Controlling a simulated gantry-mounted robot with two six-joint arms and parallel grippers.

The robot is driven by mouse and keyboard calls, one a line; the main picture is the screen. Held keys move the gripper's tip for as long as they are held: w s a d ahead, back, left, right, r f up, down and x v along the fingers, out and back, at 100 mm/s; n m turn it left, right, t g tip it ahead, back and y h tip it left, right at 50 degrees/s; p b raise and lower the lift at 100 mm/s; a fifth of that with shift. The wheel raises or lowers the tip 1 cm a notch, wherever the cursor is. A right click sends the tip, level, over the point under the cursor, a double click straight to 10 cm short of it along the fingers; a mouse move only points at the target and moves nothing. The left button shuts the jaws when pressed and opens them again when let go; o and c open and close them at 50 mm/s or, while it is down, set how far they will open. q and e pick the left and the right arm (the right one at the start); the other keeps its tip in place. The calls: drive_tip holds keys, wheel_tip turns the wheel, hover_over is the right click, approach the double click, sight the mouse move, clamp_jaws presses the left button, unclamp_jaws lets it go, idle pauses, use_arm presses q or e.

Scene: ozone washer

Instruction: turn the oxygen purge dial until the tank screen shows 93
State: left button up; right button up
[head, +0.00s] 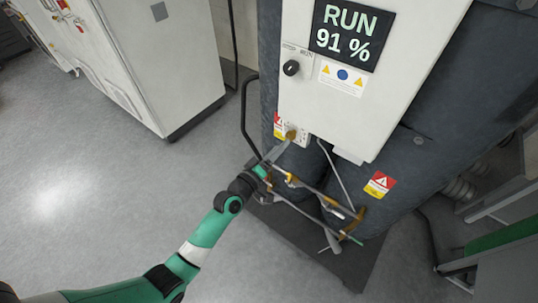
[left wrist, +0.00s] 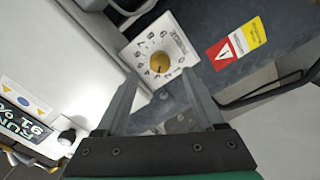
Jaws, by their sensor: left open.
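The oxygen purge dial (left wrist: 160,62) is a round yellow knob on a white numbered plate (left wrist: 147,46), low on the machine. In the head view the dial (head: 291,134) is partly covered by my left gripper (head: 283,147). In the left wrist view my left gripper (left wrist: 160,76) is open, with one finger on each side of the dial's line. The knob shows just beyond and between the fingertips, and I see a gap on both sides. The tank screen (head: 348,33) reads RUN 91 %.
A black knob (head: 291,68) sits on the white cabinet (head: 310,100) above the dial. Pipes and valves (head: 325,205) run below it, close to my left arm. A white cabinet (head: 170,60) stands at the left. The grey floor between is clear.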

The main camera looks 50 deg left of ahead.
use_arm(q)
drive_tip(key=v, duration=0.6)
drive_tip(key=shift+s, duration=0.25)
